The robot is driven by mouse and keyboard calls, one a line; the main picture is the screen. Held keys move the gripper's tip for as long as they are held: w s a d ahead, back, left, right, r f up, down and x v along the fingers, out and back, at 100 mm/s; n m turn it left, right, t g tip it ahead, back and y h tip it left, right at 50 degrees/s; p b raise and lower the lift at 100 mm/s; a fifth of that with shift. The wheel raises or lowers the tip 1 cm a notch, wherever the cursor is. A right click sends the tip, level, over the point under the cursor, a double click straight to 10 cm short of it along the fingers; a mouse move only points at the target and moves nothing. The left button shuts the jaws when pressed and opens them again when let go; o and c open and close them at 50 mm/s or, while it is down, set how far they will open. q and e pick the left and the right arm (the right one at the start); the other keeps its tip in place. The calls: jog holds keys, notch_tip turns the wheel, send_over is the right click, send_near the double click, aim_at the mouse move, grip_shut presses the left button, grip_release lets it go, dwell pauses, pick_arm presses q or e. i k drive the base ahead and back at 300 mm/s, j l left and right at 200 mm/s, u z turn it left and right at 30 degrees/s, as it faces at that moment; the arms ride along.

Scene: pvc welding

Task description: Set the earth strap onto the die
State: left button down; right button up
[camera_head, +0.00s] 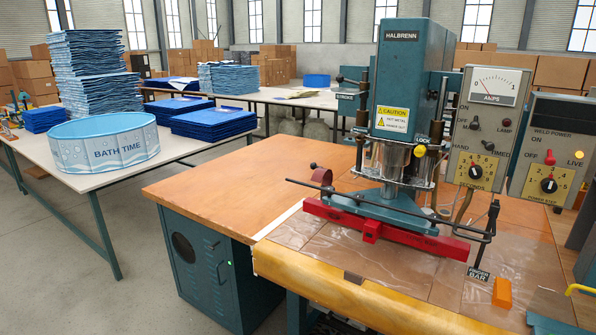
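The teal welding press (400,80) marked HALBRENN stands on the bench. Under its head and teal plate (388,207) lies a long red bar (385,228), probably the die or its holder. The bar rests on or just above a clear sheet; I cannot tell which. A thin dark rod (440,222) runs in front of the plate and bar. A brownish strap-like piece (464,206) hangs right of the press head; I cannot tell whether it is the earth strap, or where its lower end touches. Neither of my grippers is in view.
An upright black lever (490,235) labelled BAR stands at right. An orange block (502,292) lies near the front right. Control boxes with an amps meter (492,87) and dials stand at right. The wooden bench top (225,195) left of the press is clear.

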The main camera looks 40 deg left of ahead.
aim_at(319, 173)
jog(key=u, duration=1.05)
jog(key=i+j+z, duration=0.25)
jog(key=z, duration=0.15)
jog(key=i+j+z, duration=0.15)
jog(key=j+z, duration=0.25)
jog(key=j, duration=0.15)
jog(key=i+j, duration=0.15)
jog(key=j, duration=0.35)
jog(key=i+j+z, duration=0.1)
jog(key=j, duration=0.4)
jog(key=i+j+z, duration=0.1)
jog(key=j, duration=0.4)
jog(key=i+j, duration=0.15)
jog(key=j, duration=0.4)
jog(key=i+j+z, duration=0.1)
jog(key=j, duration=0.4)
jog(key=i+j, duration=0.1)
jog(key=j, duration=0.45)
jog(key=i+j, duration=0.1)
jog(key=j, duration=0.4)
jog(key=i+j, duration=0.1)
jog(key=j, duration=0.45)
jog(key=i+j, duration=0.1)
jog(key=j, duration=0.4)
jog(key=i+z, duration=0.05)
